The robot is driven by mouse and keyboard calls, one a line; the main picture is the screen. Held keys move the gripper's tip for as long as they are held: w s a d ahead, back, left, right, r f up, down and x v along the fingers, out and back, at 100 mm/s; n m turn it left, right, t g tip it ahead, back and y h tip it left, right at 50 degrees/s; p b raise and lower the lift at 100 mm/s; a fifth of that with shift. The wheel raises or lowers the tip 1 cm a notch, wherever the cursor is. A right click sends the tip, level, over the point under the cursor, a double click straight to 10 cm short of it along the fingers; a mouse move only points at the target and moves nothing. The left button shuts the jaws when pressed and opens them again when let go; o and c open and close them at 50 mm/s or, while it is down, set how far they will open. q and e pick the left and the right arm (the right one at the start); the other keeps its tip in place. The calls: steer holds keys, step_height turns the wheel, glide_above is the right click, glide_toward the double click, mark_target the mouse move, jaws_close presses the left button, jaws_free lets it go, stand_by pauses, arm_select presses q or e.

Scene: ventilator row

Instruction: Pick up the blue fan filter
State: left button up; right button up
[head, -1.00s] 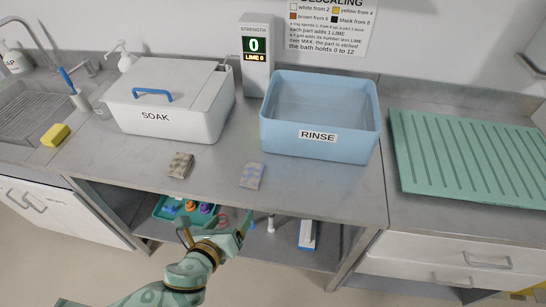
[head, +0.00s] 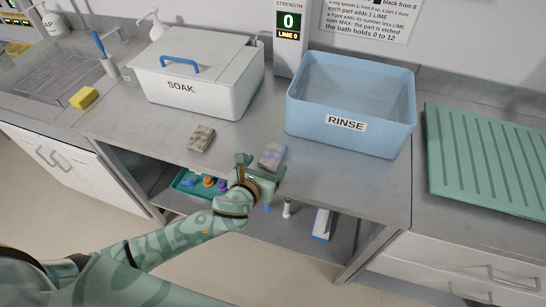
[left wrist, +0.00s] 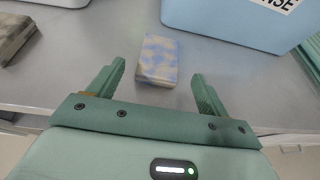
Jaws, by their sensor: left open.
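The blue fan filter (head: 271,156) is a small flat block, mottled blue and beige, lying on the grey counter near its front edge, in front of the rinse tub. It also shows in the left wrist view (left wrist: 158,60). My left gripper (head: 262,168) is at the counter's front edge, just in front of the filter. In the left wrist view the open jaws (left wrist: 157,82) point at the filter, whose near end lies between or just beyond the fingertips. No contact shows. My right gripper is not in view.
A brown-beige filter (head: 201,138) lies to the left. Behind stand the white SOAK box (head: 200,95) with a blue handle and the blue RINSE tub (head: 350,125). A green ribbed mat (head: 480,160) lies right. A teal tray (head: 190,184) sits on the shelf below.

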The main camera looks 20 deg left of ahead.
mark_target(271, 157)
arm_select(q)
steer(key=b+x, duration=0.1)
steer(key=x, duration=0.4)
steer(key=shift+w+r+b, duration=0.1)
steer(key=shift+w+b, duration=0.1)
steer(key=shift+b, duration=0.1)
steer(key=shift+s, duration=0.1)
steer(key=c, duration=1.1)
steer(key=shift+o, duration=0.2)
steer(key=shift+r, duration=0.15)
steer(key=shift+r, duration=0.25)
step_height(271, 157, up, 3)
steer(key=shift+f+p, duration=0.15)
steer(key=shift+p, duration=0.85)
steer(key=r+p+v, duration=0.1)
steer(key=p+v, duration=0.1)
steer(key=v, duration=0.6)
steer(key=w+a+r+p+v, duration=0.1)
steer(key=r+p+v, duration=0.1)
steer(key=v, duration=0.6)
steer(key=shift+a+r+p, duration=0.2)
steer(key=shift+r+p, duration=0.05)
steer(key=shift+p, duration=0.3)
